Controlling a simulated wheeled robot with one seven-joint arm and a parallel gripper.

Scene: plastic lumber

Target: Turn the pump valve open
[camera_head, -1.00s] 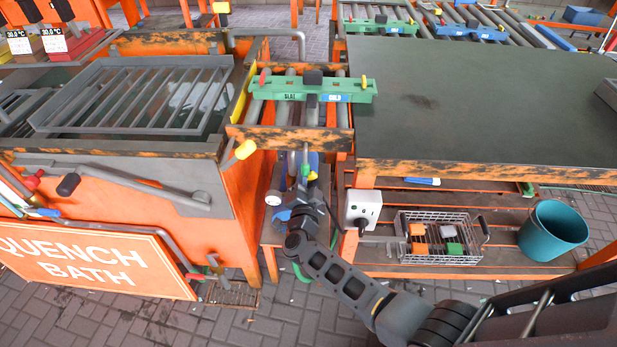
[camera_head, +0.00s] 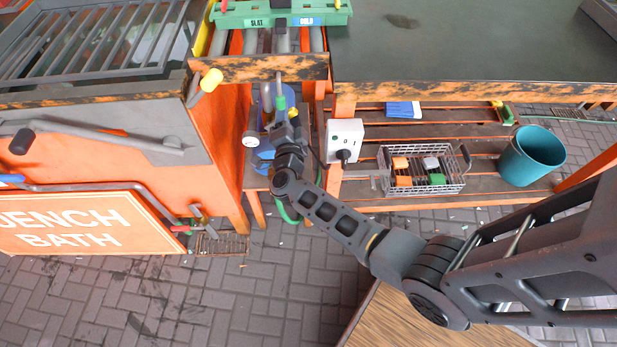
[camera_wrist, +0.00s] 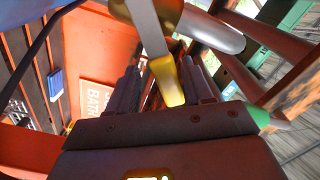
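The blue pump (camera_head: 266,148) stands in the narrow bay between the quench bath and the bench, with a round white gauge (camera_head: 250,140) on its left. My gripper (camera_head: 281,118) reaches in at the pump's top, and my wrist hides part of it. In the wrist view a yellow grip (camera_wrist: 168,82) on a flat grey bar shows between the dark fingers of my gripper (camera_wrist: 163,85). It looks like a lever, but I cannot tell for sure that it is the pump valve's. The fingers are apart, with gaps visible beside the yellow grip.
A white switch box (camera_head: 345,138) stands right of the pump. A wire basket (camera_head: 420,188) and teal bucket (camera_head: 531,156) are on the slatted shelf. The roller frame (camera_head: 262,68) hangs above.

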